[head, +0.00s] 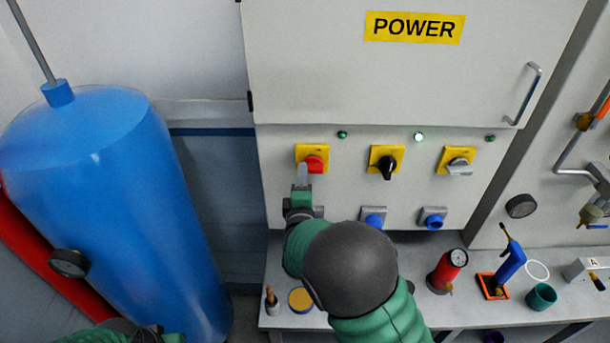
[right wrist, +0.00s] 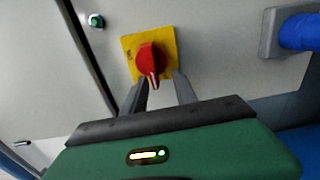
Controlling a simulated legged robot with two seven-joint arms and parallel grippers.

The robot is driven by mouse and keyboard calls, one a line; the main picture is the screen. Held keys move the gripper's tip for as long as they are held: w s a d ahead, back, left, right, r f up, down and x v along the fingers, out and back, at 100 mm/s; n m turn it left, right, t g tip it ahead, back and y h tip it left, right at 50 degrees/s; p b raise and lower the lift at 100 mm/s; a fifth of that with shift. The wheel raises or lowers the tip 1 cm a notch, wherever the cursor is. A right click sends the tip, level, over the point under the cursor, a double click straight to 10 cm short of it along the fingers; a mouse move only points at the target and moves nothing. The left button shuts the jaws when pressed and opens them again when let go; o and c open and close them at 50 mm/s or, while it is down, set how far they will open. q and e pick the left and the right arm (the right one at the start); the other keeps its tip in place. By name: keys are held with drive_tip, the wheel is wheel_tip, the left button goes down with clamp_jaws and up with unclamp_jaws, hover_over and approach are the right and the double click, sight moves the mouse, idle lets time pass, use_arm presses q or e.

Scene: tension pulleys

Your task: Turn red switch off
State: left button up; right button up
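The red switch (head: 314,163) is a red rotary knob on a yellow square plate, leftmost of three on the grey cabinet front. In the right wrist view the red knob (right wrist: 152,60) has a white mark at its end, which points towards my gripper. My right gripper (head: 302,177) is just in front of the knob. In the right wrist view the two fingers of my right gripper (right wrist: 161,84) are apart, with the knob's end between their tips. I cannot tell whether they touch it. My left gripper is not visible; only part of my left arm shows at the bottom left.
A black switch (head: 386,165) and a grey switch (head: 459,165) sit to the right. The middle lamp (head: 419,136) is brightly lit; the left lamp (head: 342,134) looks dim. Blue connectors (head: 374,219) are below. A bench (head: 410,301) with tools juts out underneath. A blue tank (head: 110,200) stands left.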

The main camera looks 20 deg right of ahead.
drive_tip(key=shift+a+r, duration=0.15)
drive_tip(key=shift+r, duration=0.05)
drive_tip(key=b+v, duration=0.4)
drive_tip(key=v, duration=1.2)
drive_tip(key=shift+s+a, duration=0.15)
drive_tip(key=shift+s, duration=0.15)
drive_tip(key=shift+f, duration=0.1)
